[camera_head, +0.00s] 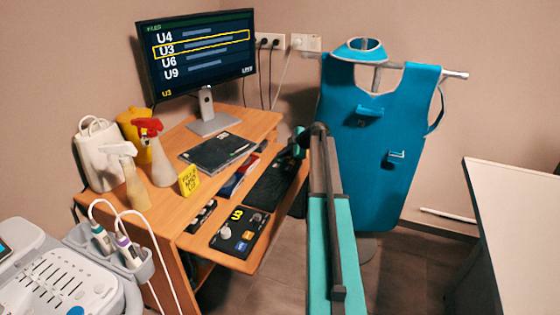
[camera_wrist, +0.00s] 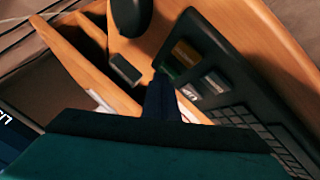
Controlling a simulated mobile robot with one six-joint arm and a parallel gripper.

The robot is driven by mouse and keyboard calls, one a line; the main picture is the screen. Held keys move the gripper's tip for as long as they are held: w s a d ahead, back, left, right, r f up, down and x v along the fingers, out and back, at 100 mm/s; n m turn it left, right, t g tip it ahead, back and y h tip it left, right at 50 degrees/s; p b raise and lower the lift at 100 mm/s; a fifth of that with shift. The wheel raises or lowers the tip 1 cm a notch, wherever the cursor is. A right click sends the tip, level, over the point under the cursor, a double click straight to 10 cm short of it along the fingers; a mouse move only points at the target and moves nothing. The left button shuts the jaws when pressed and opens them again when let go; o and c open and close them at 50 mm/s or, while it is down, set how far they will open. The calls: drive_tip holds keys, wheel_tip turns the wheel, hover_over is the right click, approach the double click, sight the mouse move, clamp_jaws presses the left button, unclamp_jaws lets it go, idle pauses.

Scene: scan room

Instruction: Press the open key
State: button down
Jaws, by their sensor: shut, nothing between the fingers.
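A black keyboard (camera_head: 268,188) lies on the lower shelf of the wooden desk, partly behind my arm. In the wrist view the keyboard (camera_wrist: 240,98) has larger keys at one end: an orange-brown key (camera_wrist: 185,53), a grey key (camera_wrist: 215,82) and a pale-marked key (camera_wrist: 190,92). A greenish key beside them is partly hidden; I cannot read which is the open key. My gripper (camera_wrist: 162,82) is shut and empty, its dark tip close to these keys; contact cannot be told. The monitor (camera_head: 198,55) lists U4, U3, U6 and U9, with U3 framed in yellow.
A control box (camera_head: 238,233) with knobs and coloured keys sits on the front shelf. A yellow note (camera_head: 188,180), spray bottles and a black folder (camera_head: 217,152) are on the desk. A blue apron (camera_head: 375,150) hangs at the right. A pale table (camera_head: 520,230) stands far right.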

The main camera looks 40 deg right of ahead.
sight(283, 160)
drive_tip(key=shift+f, duration=0.15)
idle(0.7)
drive_tip(key=shift+r, duration=0.8)
drive_tip(key=shift+r, duration=0.1)
drive_tip(key=shift+r+p, duration=0.35)
drive_tip(key=shift+r, duration=2.1)
drive_tip(key=shift+s, duration=0.15)
